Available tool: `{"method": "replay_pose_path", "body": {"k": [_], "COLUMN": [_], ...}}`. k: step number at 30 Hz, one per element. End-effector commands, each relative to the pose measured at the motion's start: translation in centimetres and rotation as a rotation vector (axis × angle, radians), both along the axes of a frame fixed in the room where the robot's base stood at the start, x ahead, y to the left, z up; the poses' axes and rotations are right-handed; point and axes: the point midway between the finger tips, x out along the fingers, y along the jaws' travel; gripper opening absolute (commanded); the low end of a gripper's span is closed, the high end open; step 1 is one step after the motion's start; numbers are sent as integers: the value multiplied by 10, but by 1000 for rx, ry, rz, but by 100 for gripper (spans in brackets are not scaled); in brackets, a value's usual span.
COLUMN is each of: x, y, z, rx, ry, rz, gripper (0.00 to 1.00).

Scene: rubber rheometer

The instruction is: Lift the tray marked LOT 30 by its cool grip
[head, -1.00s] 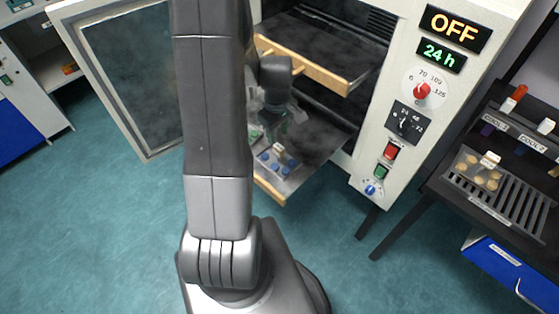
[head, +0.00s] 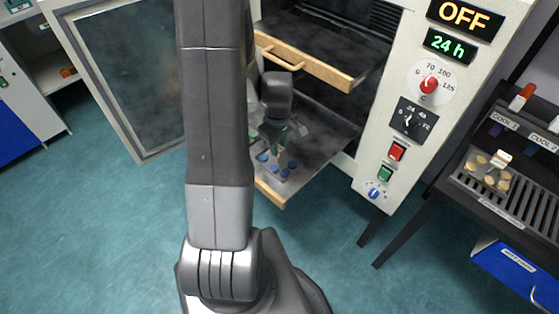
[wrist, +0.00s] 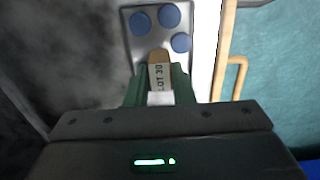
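The tray marked LOT 30 is a small grey metal tray (wrist: 137,48) with several blue discs. In the head view its blue discs (head: 285,171) show near the front edge of the oven's lower pulled-out shelf. Its tan grip (wrist: 159,55) with the LOT 30 label (wrist: 159,77) stands between the green fingers of my gripper (wrist: 158,85). The fingers lie close against both sides of the grip and look shut on it. In the head view my gripper (head: 277,140) hides part of the tray. I see no clear gap between tray and shelf.
The upper shelf (head: 305,62) with its wooden front juts out above the lower one (head: 318,140). The oven door (head: 125,80) stands open at left. The panel reads OFF (head: 465,16). At right, a dark slatted rack (head: 520,200) holds a tray of tan discs (head: 487,172).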

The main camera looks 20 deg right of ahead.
Motion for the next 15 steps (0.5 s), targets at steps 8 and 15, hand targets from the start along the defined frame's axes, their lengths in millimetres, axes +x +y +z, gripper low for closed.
{"method": "replay_pose_path", "body": {"k": [8, 15], "x": [0, 0], "y": [0, 0], "z": [8, 29], "rx": [-1, -1], "ry": [-1, -1], "rz": [0, 0], "gripper": [0, 0]}}
